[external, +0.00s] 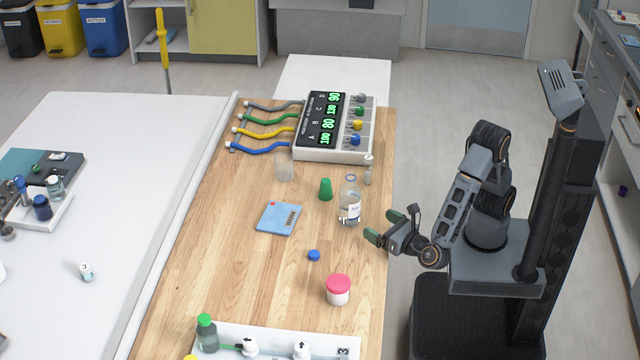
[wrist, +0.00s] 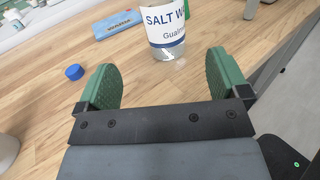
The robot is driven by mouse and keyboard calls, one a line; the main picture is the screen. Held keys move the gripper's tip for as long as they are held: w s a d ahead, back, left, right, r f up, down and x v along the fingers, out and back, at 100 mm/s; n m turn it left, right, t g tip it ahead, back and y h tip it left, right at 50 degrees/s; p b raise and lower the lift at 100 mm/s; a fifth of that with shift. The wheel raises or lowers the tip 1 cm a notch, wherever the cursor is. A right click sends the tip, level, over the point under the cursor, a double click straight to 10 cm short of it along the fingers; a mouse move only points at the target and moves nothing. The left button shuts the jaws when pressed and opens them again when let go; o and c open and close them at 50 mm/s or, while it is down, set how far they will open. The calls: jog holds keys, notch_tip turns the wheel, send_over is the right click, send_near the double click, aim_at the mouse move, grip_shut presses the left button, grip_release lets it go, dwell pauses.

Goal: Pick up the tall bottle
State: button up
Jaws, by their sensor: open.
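The tall bottle (external: 349,203) is clear with a white and blue label and stands upright on the wooden table, near its right edge. In the wrist view the lower part of the bottle (wrist: 165,28) shows, with label text beginning "SALT W"; its top is out of frame. My gripper (external: 383,226) is at the table's right edge, just right of and nearer than the bottle. In the wrist view its green fingers (wrist: 165,85) are apart with nothing between them. The bottle stands beyond the fingertips, apart from them.
Behind are a small clear bottle (external: 368,170) and a display unit (external: 335,150). A white tray (external: 280,338) lies in front.

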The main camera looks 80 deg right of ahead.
aim_at(358, 211)
jog(key=x, duration=0.6)
jog(key=shift+w+d, duration=0.2)
jog(key=shift+d, duration=0.1)
jog(key=b+x, duration=0.1)
jog(key=x, duration=0.2)
jog(key=shift+w+d+f, duration=0.15)
jog(key=shift+w+d, duration=0.05)
jog(key=shift+d, duration=0.1)
jog(key=shift+x, duration=0.8)
jog(key=shift+c, duration=0.3)
jog(key=c, duration=1.1)
